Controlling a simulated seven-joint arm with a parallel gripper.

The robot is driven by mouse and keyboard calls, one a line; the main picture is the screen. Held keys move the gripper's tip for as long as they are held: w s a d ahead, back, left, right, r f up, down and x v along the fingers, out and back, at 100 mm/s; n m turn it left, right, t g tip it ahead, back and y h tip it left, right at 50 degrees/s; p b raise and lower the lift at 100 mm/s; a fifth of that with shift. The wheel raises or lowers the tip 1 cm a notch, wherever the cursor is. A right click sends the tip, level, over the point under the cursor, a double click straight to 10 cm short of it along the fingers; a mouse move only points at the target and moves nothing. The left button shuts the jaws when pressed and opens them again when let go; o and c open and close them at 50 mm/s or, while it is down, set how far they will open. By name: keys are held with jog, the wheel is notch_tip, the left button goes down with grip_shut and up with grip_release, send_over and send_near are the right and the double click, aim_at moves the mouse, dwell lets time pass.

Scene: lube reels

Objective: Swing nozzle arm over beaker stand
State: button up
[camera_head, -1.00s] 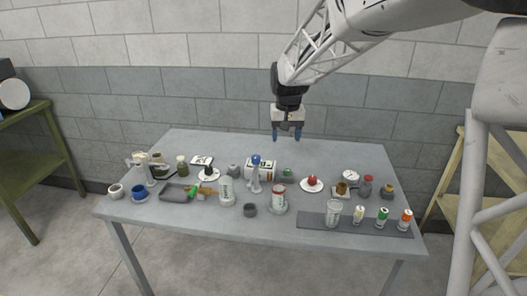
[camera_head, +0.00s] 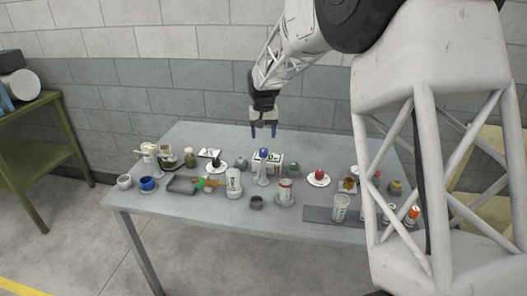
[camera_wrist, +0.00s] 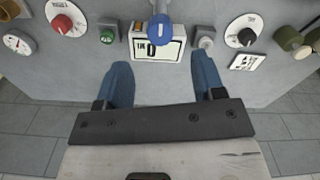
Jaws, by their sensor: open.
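A white upright post with a short sideways arm (camera_head: 148,150), which looks like the nozzle arm, stands at the far left of the table in the head view. Right beside it is a dark stand holding a pale cup-like vessel (camera_head: 165,151), which may be the beaker stand. I cannot tell clearly whether the arm lies over it. My gripper (camera_head: 264,131) is open and empty above the back of the table, well right of the post. In the wrist view my gripper (camera_wrist: 162,68) has its blue fingers spread, with nothing between them. The post is not clearly visible there.
A blue-topped lever (camera_head: 263,156) and a white labelled box stand in front of my gripper. A grey tray (camera_head: 183,185), a white can (camera_head: 233,183) and a red knob dial (camera_head: 319,175) stand nearby. A block wall is behind; the table's back strip is clear.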

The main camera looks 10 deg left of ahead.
aim_at(264, 150)
jog(key=shift+f, duration=3.9)
jog(key=shift+c, duration=0.4)
grip_shut()
